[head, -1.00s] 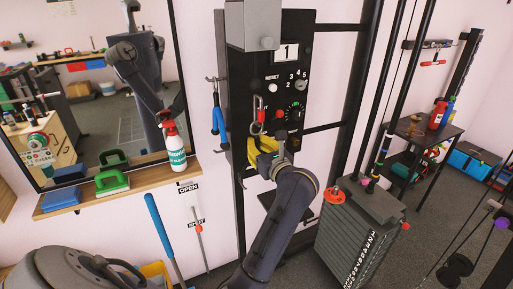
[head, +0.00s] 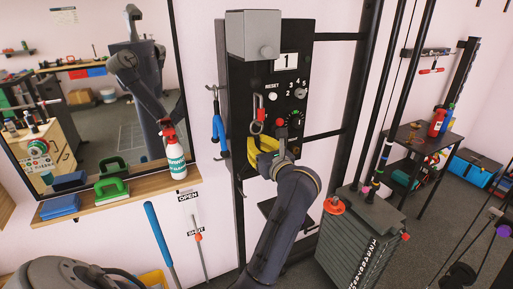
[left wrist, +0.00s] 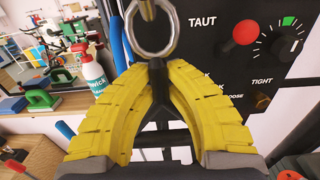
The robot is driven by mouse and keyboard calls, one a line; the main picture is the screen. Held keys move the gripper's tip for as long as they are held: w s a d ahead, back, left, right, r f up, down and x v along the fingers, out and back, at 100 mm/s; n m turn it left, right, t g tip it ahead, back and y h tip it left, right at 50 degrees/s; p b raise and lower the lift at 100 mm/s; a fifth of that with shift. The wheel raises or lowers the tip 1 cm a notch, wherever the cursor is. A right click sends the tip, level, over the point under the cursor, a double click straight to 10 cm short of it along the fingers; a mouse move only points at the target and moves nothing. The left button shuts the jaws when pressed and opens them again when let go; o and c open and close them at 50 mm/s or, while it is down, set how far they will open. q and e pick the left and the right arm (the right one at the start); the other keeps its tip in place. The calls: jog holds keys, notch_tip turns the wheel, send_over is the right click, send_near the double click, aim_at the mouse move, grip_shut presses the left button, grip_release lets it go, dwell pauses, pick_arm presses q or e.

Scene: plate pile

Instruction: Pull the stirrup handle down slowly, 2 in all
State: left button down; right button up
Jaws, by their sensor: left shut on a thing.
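The dark stirrup handle (left wrist: 157,105) hangs under a metal ring (left wrist: 153,32) in front of the black panel (head: 238,100). A red carabiner (head: 258,114) is above the ring. My left gripper (head: 263,148) has yellow ribbed fingers, which also show in the left wrist view (left wrist: 155,68). They close in from both sides and are shut on the handle just below the ring, hiding much of it. The panel's display (head: 286,62) reads 1. My right gripper is not in view.
A red knob (left wrist: 246,32) and a dial (left wrist: 283,43) are on the panel close to the handle. A weight stack (head: 352,240) stands right of my arm. A shelf (head: 140,192) at the left holds a spray bottle (head: 175,158) and a green-handled brush (head: 112,188).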

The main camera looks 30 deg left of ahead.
pick_arm(q)
jog(key=shift+f, duration=0.1)
jog(key=shift+r, duration=1.2)
jog(key=shift+r, duration=0.3)
jog(key=c, duration=1.4)
grip_release()
